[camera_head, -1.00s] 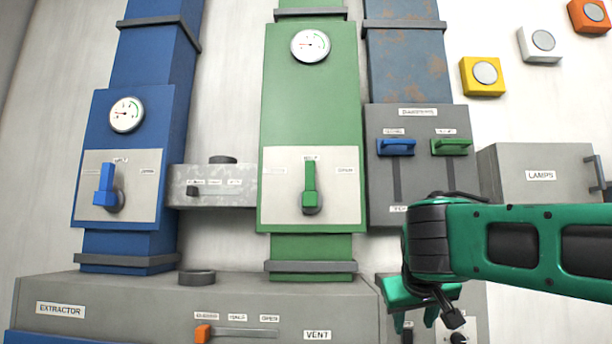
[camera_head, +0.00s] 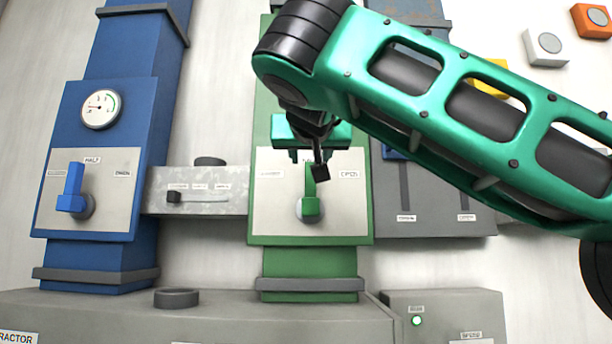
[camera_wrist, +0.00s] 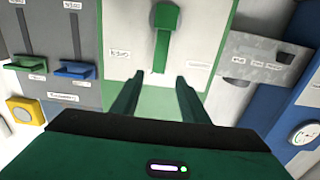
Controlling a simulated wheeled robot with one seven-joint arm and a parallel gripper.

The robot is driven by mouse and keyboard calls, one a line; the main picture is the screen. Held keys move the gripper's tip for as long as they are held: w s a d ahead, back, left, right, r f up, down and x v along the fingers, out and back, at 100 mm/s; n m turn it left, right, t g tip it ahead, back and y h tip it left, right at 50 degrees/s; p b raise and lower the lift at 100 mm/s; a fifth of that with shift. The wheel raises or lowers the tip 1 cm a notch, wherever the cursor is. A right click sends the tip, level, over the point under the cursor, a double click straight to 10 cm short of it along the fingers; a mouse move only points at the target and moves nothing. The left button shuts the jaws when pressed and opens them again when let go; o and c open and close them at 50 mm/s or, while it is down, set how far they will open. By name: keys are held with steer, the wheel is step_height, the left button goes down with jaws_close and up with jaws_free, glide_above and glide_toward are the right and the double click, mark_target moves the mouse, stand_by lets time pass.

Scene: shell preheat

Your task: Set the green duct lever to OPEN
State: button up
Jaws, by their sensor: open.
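The green duct lever (camera_head: 310,194) stands upright on a pale plate (camera_head: 275,215) on the green duct, pointing at the middle mark. A label reading OPEN (camera_head: 350,175) is to its right in the head view. In the wrist view the lever (camera_wrist: 164,35) is at the top centre, and the OPEN label (camera_wrist: 120,52) is on its left. My gripper (camera_head: 312,158) is in front of the lever's upper end and hides part of it. In the wrist view my gripper (camera_wrist: 156,95) has its fingers apart with nothing between them, and the lever lies beyond their tips.
A blue duct lever (camera_head: 73,188) is at the left. A grey slider box (camera_head: 200,195) sits between the ducts. A grey panel with two slider handles, green (camera_wrist: 24,62) and blue (camera_wrist: 75,70), adjoins the green duct. The lower grey cabinet (camera_head: 240,325) spans below.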

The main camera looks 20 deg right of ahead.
glide_above(310, 198)
steer(key=shift+w+d, duration=0.1)
steer(key=shift+w, duration=0.05)
steer(key=shift+c, duration=0.6)
jaws_close()
